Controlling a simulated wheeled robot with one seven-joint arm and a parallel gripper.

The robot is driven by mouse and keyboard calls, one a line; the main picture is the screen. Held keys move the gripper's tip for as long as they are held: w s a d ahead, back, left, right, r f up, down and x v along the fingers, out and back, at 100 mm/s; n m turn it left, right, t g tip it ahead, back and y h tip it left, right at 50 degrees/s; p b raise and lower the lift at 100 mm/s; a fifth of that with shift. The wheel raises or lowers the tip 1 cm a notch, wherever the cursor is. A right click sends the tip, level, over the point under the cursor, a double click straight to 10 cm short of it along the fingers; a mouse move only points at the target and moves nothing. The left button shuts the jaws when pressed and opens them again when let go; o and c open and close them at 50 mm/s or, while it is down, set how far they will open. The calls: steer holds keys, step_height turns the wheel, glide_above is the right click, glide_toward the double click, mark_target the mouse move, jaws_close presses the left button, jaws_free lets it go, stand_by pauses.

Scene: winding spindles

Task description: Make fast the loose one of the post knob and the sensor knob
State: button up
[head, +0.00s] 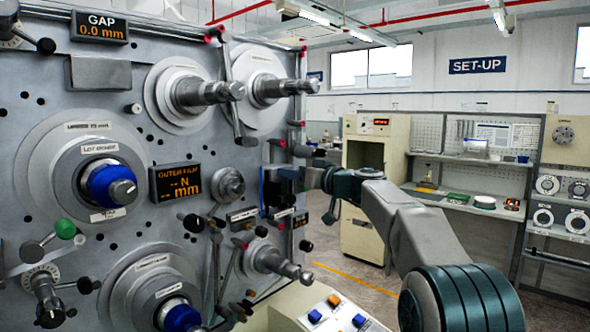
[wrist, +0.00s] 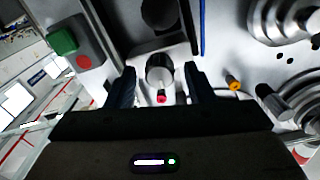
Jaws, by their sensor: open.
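My gripper (wrist: 161,84) is open, with its two dark fingers apart in the wrist view. A grey round knob (wrist: 160,68) stands between the fingers, with a gap on both sides. A small red-pink tip (wrist: 162,98) shows just below it. A knob with an orange end (wrist: 233,84) lies to the right, outside the fingers. In the head view my gripper (head: 282,180) is at the right edge of the grey machine panel (head: 150,140), and its fingertips are hard to make out. I cannot tell which knob is the post knob or sensor knob, nor which is loose.
Several spindles (head: 205,91) jut from the panel, with levers and black-ended handles around them. Displays read GAP 0.0 mm (head: 100,27) and OUTER dashes (head: 175,183). A green and red button box (wrist: 75,45) is left of the fingers. Open floor (head: 345,275) lies right of the machine.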

steer(key=c, duration=1)
steer(key=shift+f+m, duration=0.1)
steer(key=shift+m, duration=0.2)
steer(key=shift+m+p, duration=1.05)
steer(key=shift+m, duration=10.75)
